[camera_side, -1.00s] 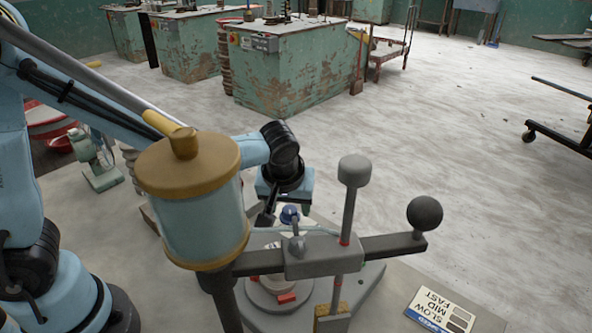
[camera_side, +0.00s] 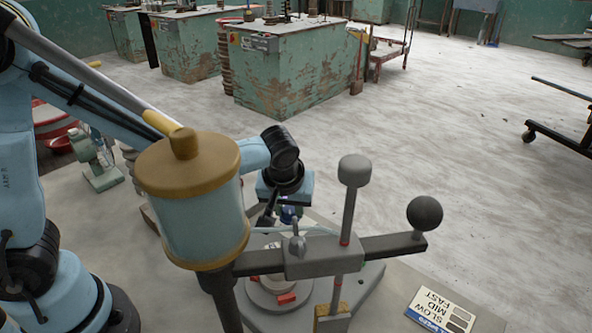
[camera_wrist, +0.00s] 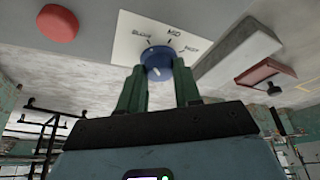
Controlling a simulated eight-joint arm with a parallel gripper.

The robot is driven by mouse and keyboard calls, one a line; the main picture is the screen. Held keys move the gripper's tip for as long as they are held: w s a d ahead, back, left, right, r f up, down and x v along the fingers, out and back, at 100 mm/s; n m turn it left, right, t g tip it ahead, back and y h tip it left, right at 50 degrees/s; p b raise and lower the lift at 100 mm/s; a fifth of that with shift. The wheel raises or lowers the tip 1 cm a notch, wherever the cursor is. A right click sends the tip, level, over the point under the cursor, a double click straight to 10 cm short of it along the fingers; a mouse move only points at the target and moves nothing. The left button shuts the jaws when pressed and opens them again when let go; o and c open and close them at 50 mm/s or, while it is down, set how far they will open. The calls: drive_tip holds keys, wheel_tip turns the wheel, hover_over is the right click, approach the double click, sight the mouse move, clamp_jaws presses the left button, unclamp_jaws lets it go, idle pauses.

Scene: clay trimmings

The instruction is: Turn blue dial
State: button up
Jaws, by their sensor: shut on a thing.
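The blue dial (camera_wrist: 157,57) sits on a white plate (camera_wrist: 140,40) with SLOW, MID and a third label around it in the wrist view. A pale mark shows on the dial's near face. My gripper (camera_wrist: 160,76) is shut on the dial, with one green finger on each side. In the side view the dial (camera_side: 290,214) is a small blue patch below my wrist, partly hidden by my gripper (camera_side: 284,209) and the grey fixture in front. The dial's exact angle is hard to read.
A lidded glass cylinder (camera_side: 195,215) and a grey crossbar with a black ball (camera_side: 425,213) stand in front of my wrist. A SLOW/MID/FAST card (camera_side: 441,311) lies at the front right. A red button (camera_wrist: 58,22) is left of the dial in the wrist view.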

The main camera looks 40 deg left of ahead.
drive_tip(key=m, duration=0.2)
drive_tip(key=m+t+h, duration=0.1)
drive_tip(key=m, duration=0.1)
drive_tip(key=shift+a+m+h, duration=0.2)
drive_tip(key=shift+m+h, duration=0.1)
drive_tip(key=shift+m, duration=0.1)
drive_tip(key=m+h, duration=0.2)
drive_tip(key=m, duration=0.2)
drive_tip(key=shift+a, duration=0.15)
drive_tip(key=m, duration=0.2)
drive_tip(key=m+h, duration=0.1)
drive_tip(key=m, duration=0.2)
drive_tip(key=shift+a+g+h, duration=0.1)
drive_tip(key=shift+g+h, duration=0.2)
drive_tip(key=shift+g, duration=0.1)
drive_tip(key=shift+w+m+g+h, duration=0.15)
drive_tip(key=shift+m+g+h, duration=0.4)
drive_tip(key=shift+m, duration=1.35)
drive_tip(key=o, duration=1)
drive_tip(key=shift+o, duration=0.2)
